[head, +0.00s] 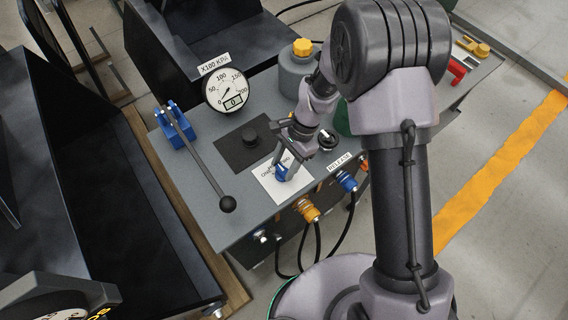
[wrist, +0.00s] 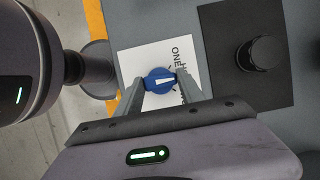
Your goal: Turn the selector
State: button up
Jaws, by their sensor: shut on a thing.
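The selector is a blue round knob (wrist: 159,81) with a white pointer mark, on a white printed card (wrist: 137,63) on the grey bench top. The card's lettering is partly covered. My gripper (wrist: 161,86) is shut on the selector, with one finger on each side of it. In the head view the selector (head: 281,173) shows just below my gripper (head: 286,164), and the card (head: 272,190) lies around it. The white mark points roughly to the right in the wrist view.
A black knob on a dark plate (head: 232,157) stands beside the card. A long black lever (head: 205,173) on a blue bracket and a gauge reading 0 (head: 229,90) are to the left and back. Orange (head: 308,210) and blue (head: 346,182) couplers with hoses sit at the front edge.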

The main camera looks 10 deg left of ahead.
jog(key=shift+n, duration=0.3)
jog(key=n+h+p, duration=0.1)
jog(key=n+p, duration=0.1)
jog(key=n, duration=0.1)
jog(key=shift+a+r+n+g, duration=0.1)
jog(key=shift+n+g, duration=0.3)
jog(key=shift+a+n+h+p, duration=0.15)
jog(key=shift+n+h+p, duration=0.8)
jog(key=shift+n, duration=1.25)
jog(key=o, duration=1.4)
jog(key=shift+c, duration=0.2)
jog(key=p+v, duration=0.4)
jog(key=v, duration=1.3)
jog(key=shift+w+a, duration=0.25)
jog(key=shift+w, duration=0.05)
